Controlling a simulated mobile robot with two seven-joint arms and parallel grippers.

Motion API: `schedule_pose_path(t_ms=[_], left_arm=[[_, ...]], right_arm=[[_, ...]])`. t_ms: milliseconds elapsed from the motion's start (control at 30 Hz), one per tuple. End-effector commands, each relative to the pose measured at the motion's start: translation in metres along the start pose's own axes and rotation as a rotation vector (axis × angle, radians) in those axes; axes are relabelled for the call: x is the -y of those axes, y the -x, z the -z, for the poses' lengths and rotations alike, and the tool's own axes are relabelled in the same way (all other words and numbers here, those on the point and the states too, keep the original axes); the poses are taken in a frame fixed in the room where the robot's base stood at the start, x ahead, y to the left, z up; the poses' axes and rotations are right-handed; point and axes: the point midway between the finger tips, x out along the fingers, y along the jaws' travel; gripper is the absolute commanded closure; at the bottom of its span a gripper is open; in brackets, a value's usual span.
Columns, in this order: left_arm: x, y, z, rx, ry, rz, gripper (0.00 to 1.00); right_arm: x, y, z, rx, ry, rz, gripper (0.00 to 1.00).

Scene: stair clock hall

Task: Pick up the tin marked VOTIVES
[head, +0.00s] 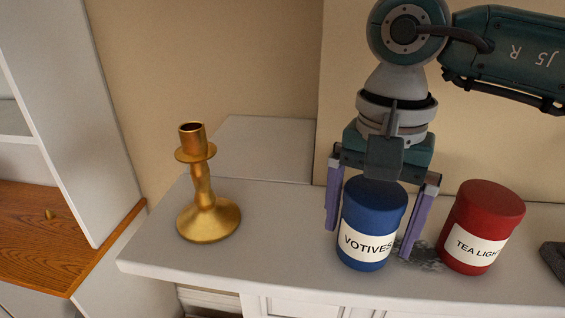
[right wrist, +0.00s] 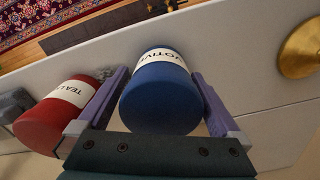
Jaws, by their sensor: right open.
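The blue tin marked VOTIVES (head: 372,222) stands upright on a white shelf top (head: 290,270). It also shows in the right wrist view (right wrist: 160,95), between the two fingers. My right gripper (head: 372,240) comes down from above with its purple fingers on either side of the tin. It is open; the wrist view (right wrist: 160,100) shows a finger close to each side, and I cannot tell whether either touches. My left gripper is out of view.
A red tin marked TEA LIGHTS (head: 481,225), its label partly cut off from sight, stands just right of the right finger. A gold candlestick (head: 206,195) stands to the left with free shelf between. A dark grey object (head: 555,258) is at the right edge. A wall rises behind.

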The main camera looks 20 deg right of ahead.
Motion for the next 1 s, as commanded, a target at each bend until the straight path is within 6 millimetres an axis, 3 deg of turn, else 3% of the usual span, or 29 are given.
schedule_pose_path(t_ms=[100,333,1000], left_arm=[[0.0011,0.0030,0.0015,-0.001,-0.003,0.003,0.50],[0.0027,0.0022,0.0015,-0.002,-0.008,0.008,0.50],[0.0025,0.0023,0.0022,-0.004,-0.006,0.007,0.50]], right_arm=[[-0.0006,-0.0093,-0.0003,0.000,0.000,-0.002,0.00],[-0.0002,-0.0108,0.0000,-0.001,0.001,0.000,0.01],[0.0000,-0.0100,0.0001,-0.001,0.000,0.001,0.77]])
